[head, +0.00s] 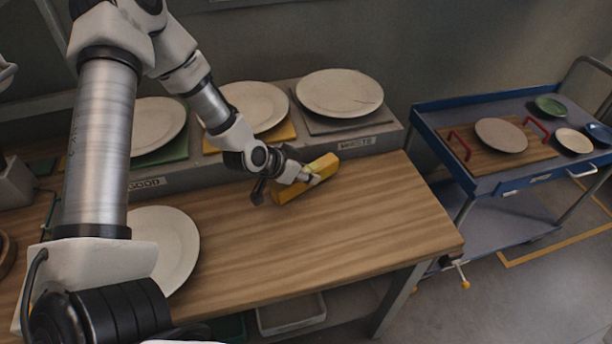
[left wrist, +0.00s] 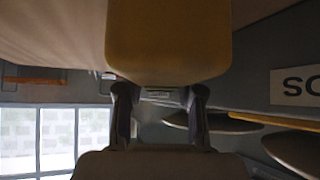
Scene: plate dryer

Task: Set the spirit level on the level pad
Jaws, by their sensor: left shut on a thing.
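The spirit level is a yellow bar (head: 325,163) over the right half of the wooden worktable, in front of the raised shelf. My left gripper (head: 306,176) is shut on it near its middle. Whether the bar touches the tabletop or hangs just above it, I cannot tell. In the left wrist view the yellow bar (left wrist: 169,42) fills the top middle, beyond the two dark fingers of my left gripper (left wrist: 160,98). I cannot make out a level pad in either view. My right gripper is not in view.
The wooden worktable (head: 350,235) is bare to the right and front of the bar. The grey shelf (head: 372,140) behind bears plates on coloured mats, with GOOD and WASTE labels. A large plate (head: 172,245) lies at left. A blue cart (head: 480,185) stands right, carrying plates and a red-handled board.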

